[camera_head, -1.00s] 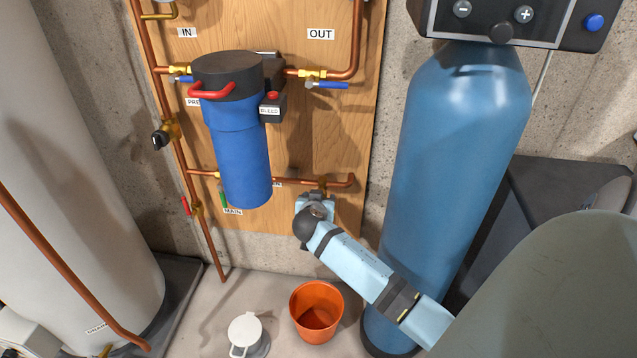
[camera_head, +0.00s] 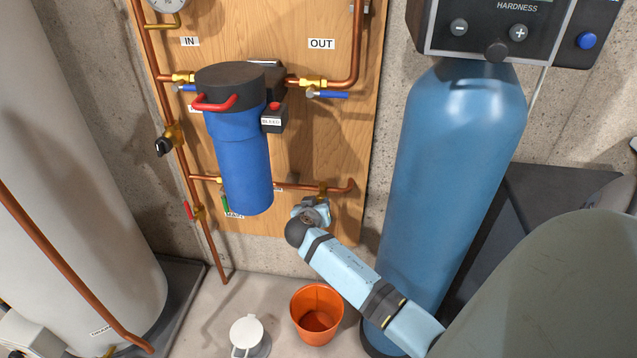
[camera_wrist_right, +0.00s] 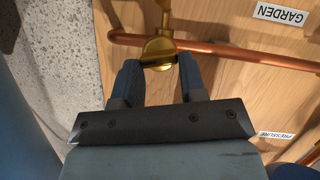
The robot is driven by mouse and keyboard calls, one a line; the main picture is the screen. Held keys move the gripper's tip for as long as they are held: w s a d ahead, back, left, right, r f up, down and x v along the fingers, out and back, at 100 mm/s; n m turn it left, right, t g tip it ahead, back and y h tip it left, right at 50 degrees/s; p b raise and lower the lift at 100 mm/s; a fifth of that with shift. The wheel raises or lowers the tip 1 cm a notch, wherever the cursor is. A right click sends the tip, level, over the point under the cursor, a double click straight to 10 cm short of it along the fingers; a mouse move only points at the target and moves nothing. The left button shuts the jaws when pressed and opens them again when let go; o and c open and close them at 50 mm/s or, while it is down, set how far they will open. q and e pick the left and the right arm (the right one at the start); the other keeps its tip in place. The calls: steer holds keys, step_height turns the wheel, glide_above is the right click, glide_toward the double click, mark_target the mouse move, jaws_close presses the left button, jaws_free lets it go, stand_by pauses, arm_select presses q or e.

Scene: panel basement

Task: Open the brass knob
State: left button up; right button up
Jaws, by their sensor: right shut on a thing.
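The brass knob (camera_wrist_right: 159,54) sits on the copper pipe on the wooden panel in the right wrist view. The two dark fingers of my right gripper (camera_wrist_right: 159,78) stand on either side of its lower end, shut on it. In the head view the brass fitting (camera_head: 322,188) shows on the lower pipe, just above my right gripper (camera_head: 318,205). The gripper hides most of the knob there. My left gripper is not in view.
A blue filter housing (camera_head: 240,155) hangs left of my right gripper. A tall blue tank (camera_head: 455,150) stands close on the right. An orange bucket (camera_head: 317,312) and a white lidded jug (camera_head: 248,335) stand on the floor below. A GARDEN label (camera_wrist_right: 281,15) is on the panel.

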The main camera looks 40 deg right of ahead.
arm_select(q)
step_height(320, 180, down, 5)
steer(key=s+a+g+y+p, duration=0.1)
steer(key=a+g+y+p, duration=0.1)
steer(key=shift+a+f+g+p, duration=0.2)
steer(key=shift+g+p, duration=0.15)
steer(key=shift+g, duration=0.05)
arm_select(e)
steer(key=shift+w+a+f+n+g+h, duration=0.15)
steer(key=shift+n+g+h, duration=0.25)
steer(key=shift+n+h, duration=0.95)
steer(key=shift+w+a+f+n+g+h, duration=0.1)
steer(key=shift+f+n+g+h, duration=0.3)
steer(key=shift+n, duration=1.7)
steer(key=shift+w+a+f+n+g+h, duration=0.15)
steer(key=shift+n+g+h, duration=0.25)
steer(key=shift+n+h, duration=0.95)
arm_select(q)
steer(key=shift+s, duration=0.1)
arm_select(e)
steer(key=shift+n+y, duration=0.4)
steer(key=shift+n, duration=0.1)
steer(key=o, duration=0.9)
steer(key=shift+d, duration=0.1)
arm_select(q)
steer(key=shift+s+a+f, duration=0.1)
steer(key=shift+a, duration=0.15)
